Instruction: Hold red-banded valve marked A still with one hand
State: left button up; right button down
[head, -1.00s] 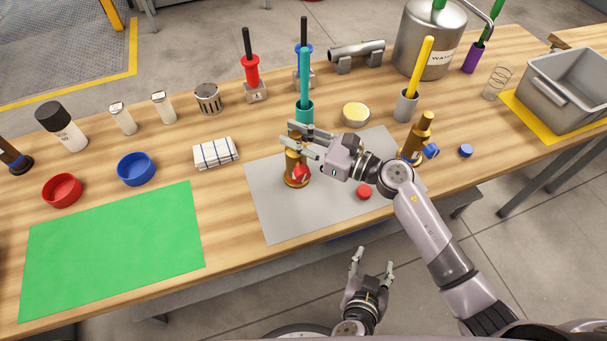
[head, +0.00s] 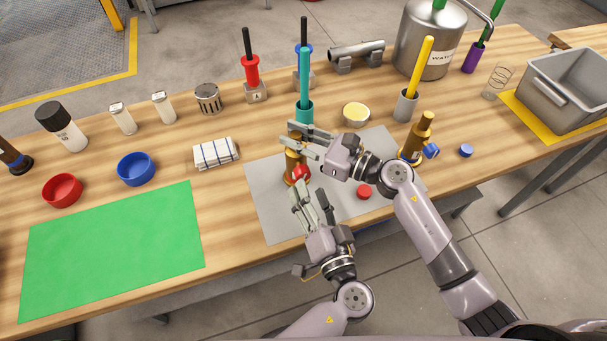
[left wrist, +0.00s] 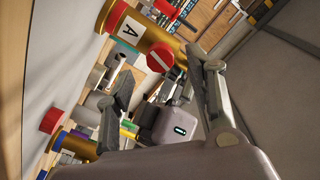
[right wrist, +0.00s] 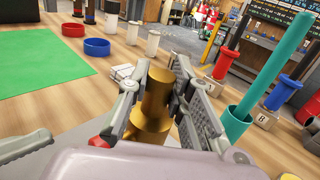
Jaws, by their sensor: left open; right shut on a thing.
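The red-banded brass valve (head: 290,166) stands upright on the grey mat; its white A label and red band show in the left wrist view (left wrist: 129,30). My right gripper (head: 293,145) is shut on its upper body, and the right wrist view shows the brass neck (right wrist: 152,108) between the fingers. A round red part (left wrist: 160,57) sticks out from the valve's side. My left gripper (head: 311,192) is open and empty, low at the valve's front right near that red part. In the head view its fingers partly hide the valve's base.
A loose red cap (head: 364,192) lies on the grey mat (head: 268,215). A blue-banded brass valve (head: 418,138) stands at the mat's right edge. A teal holder (head: 304,108) stands just behind the gripped valve. The green mat (head: 115,250) at left is clear.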

aim_at(304, 178)
pick_arm(q)
jog(key=shift+x, duration=2.8)
jog(key=shift+f, duration=0.1)
jog(key=shift+c, duration=0.5)
jog(key=c, duration=1.1)
